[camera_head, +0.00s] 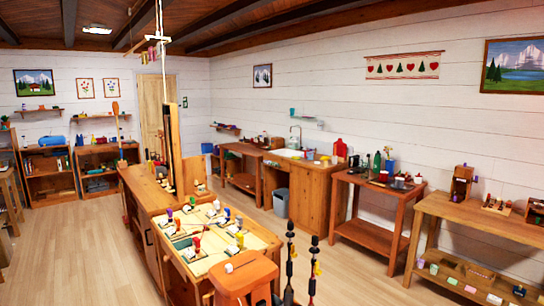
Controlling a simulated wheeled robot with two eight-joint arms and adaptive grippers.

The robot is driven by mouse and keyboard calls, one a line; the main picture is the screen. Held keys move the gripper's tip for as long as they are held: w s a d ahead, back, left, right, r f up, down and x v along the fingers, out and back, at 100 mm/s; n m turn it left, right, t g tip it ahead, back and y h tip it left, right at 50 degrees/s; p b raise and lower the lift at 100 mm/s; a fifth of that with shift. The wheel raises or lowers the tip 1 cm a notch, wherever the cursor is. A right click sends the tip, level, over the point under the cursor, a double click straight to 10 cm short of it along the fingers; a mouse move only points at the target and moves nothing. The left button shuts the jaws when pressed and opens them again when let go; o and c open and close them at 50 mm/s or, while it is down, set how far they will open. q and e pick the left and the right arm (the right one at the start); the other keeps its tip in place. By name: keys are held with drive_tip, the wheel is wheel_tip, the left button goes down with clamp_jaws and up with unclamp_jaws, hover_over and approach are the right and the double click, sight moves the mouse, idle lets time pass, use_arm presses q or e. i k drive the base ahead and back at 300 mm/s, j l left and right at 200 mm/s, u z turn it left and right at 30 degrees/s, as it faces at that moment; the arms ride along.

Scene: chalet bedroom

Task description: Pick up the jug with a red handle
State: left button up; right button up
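I cannot make out a jug with a red handle for certain. A red container (340,148) stands at the right end of the sink counter, far from me; it is too small to tell whether it has a handle. Neither of my grippers can be made out in the head view.
A wooden bench (217,263) with several small coloured items stands in front. An orange stool-like object (245,279) and two dark upright poles (302,270) stand near the lower edge. A side table (378,205) and a workbench (463,218) line the right wall. Floor (95,255) is open at left.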

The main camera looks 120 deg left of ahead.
sight(309, 152)
drive_tip(key=u, duration=3.8)
